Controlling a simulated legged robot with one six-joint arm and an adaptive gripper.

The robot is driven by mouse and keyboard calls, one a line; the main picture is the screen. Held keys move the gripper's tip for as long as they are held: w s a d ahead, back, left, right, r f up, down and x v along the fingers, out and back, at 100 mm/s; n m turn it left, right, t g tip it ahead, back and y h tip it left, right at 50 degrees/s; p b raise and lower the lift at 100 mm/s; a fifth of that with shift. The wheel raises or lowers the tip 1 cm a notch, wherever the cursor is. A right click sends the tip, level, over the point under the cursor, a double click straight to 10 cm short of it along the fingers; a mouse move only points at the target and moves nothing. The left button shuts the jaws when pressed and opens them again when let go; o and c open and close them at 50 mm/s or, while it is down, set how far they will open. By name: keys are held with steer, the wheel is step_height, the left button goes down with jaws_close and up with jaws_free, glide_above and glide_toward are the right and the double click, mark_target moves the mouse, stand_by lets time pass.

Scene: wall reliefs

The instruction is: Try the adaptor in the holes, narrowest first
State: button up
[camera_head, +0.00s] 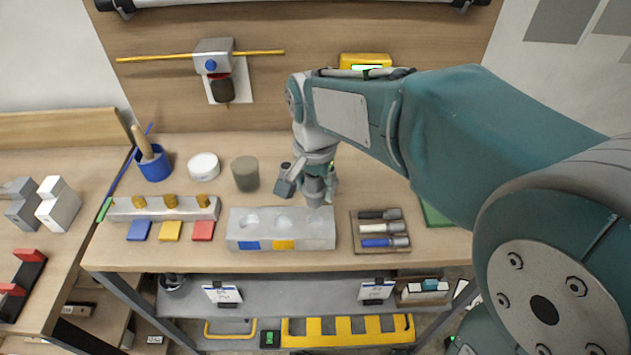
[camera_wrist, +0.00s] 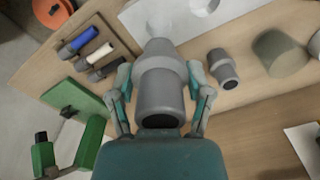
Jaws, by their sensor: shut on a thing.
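The adaptor (camera_wrist: 160,88), a grey stepped cylinder, is held between the two fingers of my gripper (camera_wrist: 162,92) in the wrist view. Its narrower end points away from my wrist. In the head view my gripper (camera_head: 312,184) is at the right end of the pale grey block (camera_head: 262,236) with round holes. Two holes show at the block's left and middle; its right end is partly covered by my gripper and the adaptor. I cannot tell whether the tip is in a hole or above it. The block also shows in the wrist view (camera_wrist: 175,22).
A second grey stepped piece (camera_wrist: 223,68) lies beside the gripper. A tray (camera_head: 357,243) of black, white and blue-handled tools is right of the block. A grey-green cylinder (camera_head: 245,174), white disc (camera_head: 204,166) and brass-knobbed bar (camera_head: 150,212) stand left. Coloured pads (camera_head: 171,230) lie in front.

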glide_above(315, 215)
steer(key=s, duration=0.2)
steer(key=shift+w+f, duration=0.15)
steer(key=shift+f, duration=2.25)
steer(key=shift+f, duration=1.9)
steer(key=o, duration=1.1)
steer(key=shift+o, duration=0.2)
step_height(315, 215, up, 12)
steer(key=shift+f, duration=0.1)
